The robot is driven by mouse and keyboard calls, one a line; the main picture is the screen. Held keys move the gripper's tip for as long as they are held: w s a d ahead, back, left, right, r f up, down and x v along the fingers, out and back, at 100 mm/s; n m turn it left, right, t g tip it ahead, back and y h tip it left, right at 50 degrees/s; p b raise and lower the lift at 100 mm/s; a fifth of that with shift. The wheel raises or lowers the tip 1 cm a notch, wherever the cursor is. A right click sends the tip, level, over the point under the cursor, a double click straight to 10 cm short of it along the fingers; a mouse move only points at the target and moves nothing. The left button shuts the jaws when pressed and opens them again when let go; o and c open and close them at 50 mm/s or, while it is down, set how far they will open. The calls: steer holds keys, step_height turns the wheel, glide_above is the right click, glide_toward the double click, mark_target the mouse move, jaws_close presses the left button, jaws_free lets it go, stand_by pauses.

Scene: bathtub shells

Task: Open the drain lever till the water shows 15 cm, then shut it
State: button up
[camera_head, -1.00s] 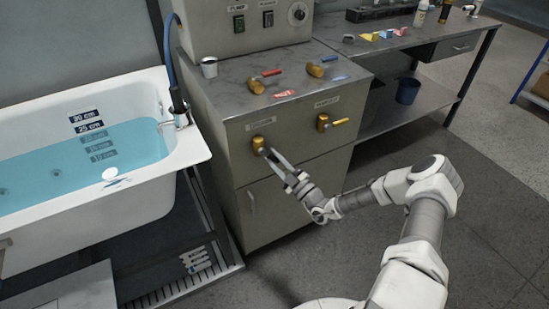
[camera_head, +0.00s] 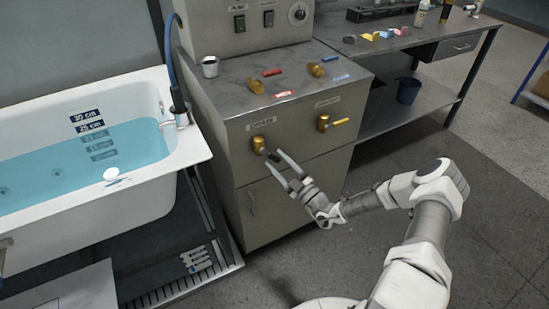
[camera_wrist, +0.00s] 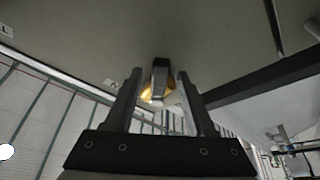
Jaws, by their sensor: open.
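A brass valve (camera_head: 259,144) with a dark lever (camera_head: 273,156) is on the cabinet front, under the left label. The lever points right and slightly down. My gripper (camera_head: 274,158) is open, its fingers on either side of the lever's end. In the wrist view the dark lever (camera_wrist: 160,74) stands between the two fingers, with a gap on each side. The white tub (camera_head: 178,152) at left holds blue water (camera_head: 60,165). The waterline is just below the 25 cm plate (camera_head: 91,127); lower plates show through the water.
Two more valves and a cup (camera_head: 210,67) are on the cabinet top (camera_head: 232,88). The floor right of the cabinet is clear.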

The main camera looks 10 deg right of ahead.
steer(key=v, duration=1.5)
steer(key=shift+s+d+p, duration=0.15)
steer(key=shift+s+p, duration=0.05)
steer(key=shift+p, duration=0.25)
stand_by(6.0)
